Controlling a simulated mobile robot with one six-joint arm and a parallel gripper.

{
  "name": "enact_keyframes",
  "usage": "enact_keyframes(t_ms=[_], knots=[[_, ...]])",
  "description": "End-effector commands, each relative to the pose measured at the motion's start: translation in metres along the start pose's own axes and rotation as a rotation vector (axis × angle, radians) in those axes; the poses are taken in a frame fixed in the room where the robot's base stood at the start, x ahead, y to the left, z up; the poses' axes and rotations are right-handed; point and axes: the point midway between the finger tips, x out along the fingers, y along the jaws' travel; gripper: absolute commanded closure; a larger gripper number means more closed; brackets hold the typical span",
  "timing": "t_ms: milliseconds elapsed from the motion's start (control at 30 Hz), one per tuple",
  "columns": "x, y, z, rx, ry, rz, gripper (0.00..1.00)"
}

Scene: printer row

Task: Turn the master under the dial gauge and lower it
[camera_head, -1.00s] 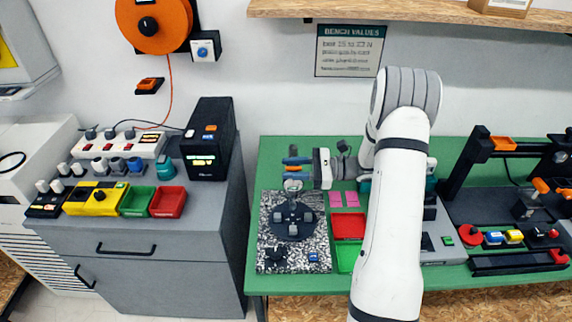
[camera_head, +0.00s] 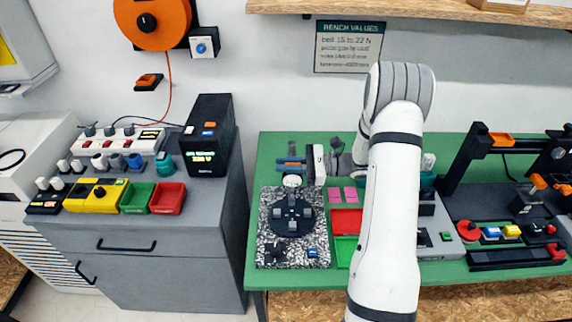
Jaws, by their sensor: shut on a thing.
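The master (camera_head: 293,216) is a dark round disc with several grey blocks on it, lying on a speckled black-and-white plate (camera_head: 265,235). The dial gauge (camera_head: 292,181) shows as a small white round face at the disc's far edge. My gripper (camera_head: 292,164) reaches in from the right, level, with its fingers just above the gauge face. It is shut at the gauge's upper part; the exact part held is too small to make out. Whether the gauge touches a block cannot be told. My white arm hides the bench to the right.
A dark knob (camera_head: 275,250) and a blue button (camera_head: 313,253) sit at the plate's front. A grey cabinet (camera_head: 190,250) stands left, across a gap.

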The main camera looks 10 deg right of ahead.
Motion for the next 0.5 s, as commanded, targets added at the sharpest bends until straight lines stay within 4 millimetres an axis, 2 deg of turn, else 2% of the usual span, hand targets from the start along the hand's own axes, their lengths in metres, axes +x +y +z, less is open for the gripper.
enact_keyframes(t_ms=[267, 500], knots=[[0.000, -0.001, 0.000, -0.003, 0.000, -0.001, 1.00], [0.001, 0.004, -0.023, -0.002, 0.000, 0.000, 1.00]])
